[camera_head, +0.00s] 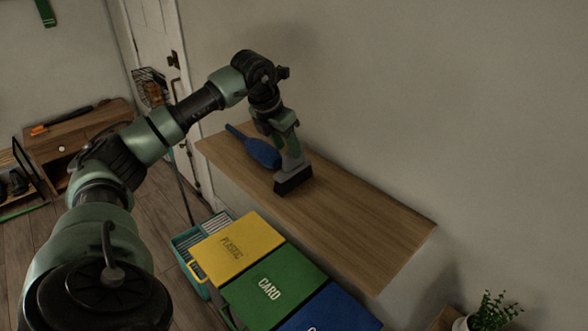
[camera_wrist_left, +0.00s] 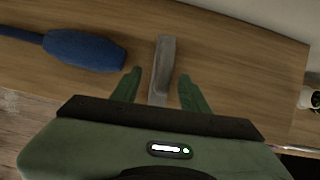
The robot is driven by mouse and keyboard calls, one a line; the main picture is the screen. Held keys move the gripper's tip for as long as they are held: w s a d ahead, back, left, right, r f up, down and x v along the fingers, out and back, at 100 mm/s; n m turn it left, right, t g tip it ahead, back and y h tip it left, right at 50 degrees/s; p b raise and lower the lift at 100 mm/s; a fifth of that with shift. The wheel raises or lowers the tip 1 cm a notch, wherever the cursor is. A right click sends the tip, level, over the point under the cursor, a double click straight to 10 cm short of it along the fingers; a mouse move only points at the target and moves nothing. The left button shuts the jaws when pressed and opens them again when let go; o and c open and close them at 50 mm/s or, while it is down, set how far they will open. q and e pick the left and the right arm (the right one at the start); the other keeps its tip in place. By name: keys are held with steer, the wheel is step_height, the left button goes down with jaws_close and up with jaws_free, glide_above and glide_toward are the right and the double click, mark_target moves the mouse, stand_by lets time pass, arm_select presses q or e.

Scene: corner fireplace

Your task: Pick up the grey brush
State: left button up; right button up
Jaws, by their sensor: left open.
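The grey brush (camera_head: 293,166) stands on the wooden shelf (camera_head: 350,221), its dark bristles down and its grey handle up. In the left wrist view the grey handle (camera_wrist_left: 166,53) runs up between two green fingers. My left gripper (camera_head: 287,141) is right over the brush, pointing down. In the left wrist view my left gripper (camera_wrist_left: 160,76) is open, with one finger on each side of the handle and a gap visible on both sides. The lower part of the handle is hidden behind the gripper body in that view. My right gripper is not in view.
A blue duster (camera_head: 262,153) lies on the shelf left of the brush; it also shows in the left wrist view (camera_wrist_left: 83,50). Yellow, green (camera_head: 272,289) and blue bins stand before the shelf. A plant (camera_head: 495,311) is at lower right. The shelf's right part is clear.

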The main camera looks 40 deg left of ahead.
mark_target(294, 166)
arm_select(q)
steer(key=shift+w+d+f+p, duration=0.15)
steer(key=shift+w+f+p, duration=0.25)
steer(key=shift+f, duration=0.2)
steer(key=shift+w+d+f+p, duration=0.15)
steer(key=shift+w+f+p, duration=0.1)
steer(key=shift+f+p, duration=0.25)
steer(key=x, duration=0.2)
steer(key=shift+w+f, duration=0.15)
steer(key=shift+f, duration=0.2)
jaws_close()
steer(key=shift+r, duration=0.1)
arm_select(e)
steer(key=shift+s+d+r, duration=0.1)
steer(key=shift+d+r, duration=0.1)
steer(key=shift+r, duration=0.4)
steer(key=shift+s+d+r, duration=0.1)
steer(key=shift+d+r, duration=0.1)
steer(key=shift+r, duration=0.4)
arm_select(q)
steer(key=shift+r, duration=0.1)
